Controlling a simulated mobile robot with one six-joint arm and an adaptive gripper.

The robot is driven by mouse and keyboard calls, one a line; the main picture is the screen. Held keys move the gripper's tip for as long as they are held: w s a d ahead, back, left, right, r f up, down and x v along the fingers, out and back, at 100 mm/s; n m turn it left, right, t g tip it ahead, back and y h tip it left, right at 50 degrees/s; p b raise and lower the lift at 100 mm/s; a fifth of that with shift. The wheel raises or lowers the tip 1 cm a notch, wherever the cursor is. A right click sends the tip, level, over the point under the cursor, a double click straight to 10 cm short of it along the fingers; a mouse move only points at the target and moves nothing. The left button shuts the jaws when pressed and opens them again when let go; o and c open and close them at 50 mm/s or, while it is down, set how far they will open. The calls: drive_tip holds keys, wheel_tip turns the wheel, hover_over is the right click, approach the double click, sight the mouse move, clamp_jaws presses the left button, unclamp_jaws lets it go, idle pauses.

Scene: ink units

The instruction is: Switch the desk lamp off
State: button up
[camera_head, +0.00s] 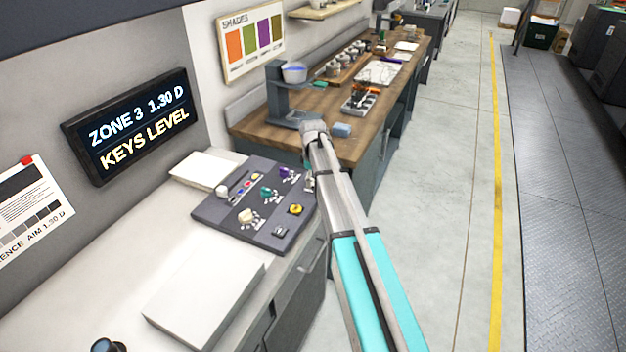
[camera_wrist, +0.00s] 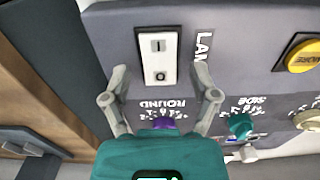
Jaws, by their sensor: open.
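A white rocker switch (camera_wrist: 157,58) with a I mark and an O mark sits on the dark control panel (camera_wrist: 110,20). Lettering beginning "LAM" runs beside it. I cannot tell which half is pressed in. My gripper (camera_wrist: 163,88) is open, with one finger to each side of and below the switch in the wrist view. No contact with the switch shows. In the head view the panel (camera_head: 213,211) lies on the light bench, and my arm hides the gripper and the switch. I cannot make out a desk lamp.
A purple knob (camera_wrist: 164,123), a teal knob (camera_wrist: 240,125) and a yellow button (camera_wrist: 303,57) are near the gripper. A white slab (camera_head: 205,290) lies in front of the panel. A wooden bench (camera_head: 345,147) with a grey stand (camera_head: 280,92) stands behind.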

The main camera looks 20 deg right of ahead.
clamp_jaws()
drive_tip(key=shift+w+a+f+g+h+b, duration=0.1)
drive_tip(key=shift+g+h+b, duration=0.1)
drive_tip(key=shift+g+h, duration=0.15)
drive_tip(key=shift+w+a+f+g+h+b, duration=0.1)
drive_tip(key=shift+g+h+b, duration=0.05)
drive_tip(key=shift+g+h, duration=0.2)
drive_tip(key=shift+r+g+h, duration=0.1)
drive_tip(key=shift+g+h, duration=0.2)
drive_tip(key=shift+h, duration=0.1)
drive_tip(key=shift+s, duration=0.1)
unclamp_jaws()
drive_tip(key=shift+d, duration=0.1)
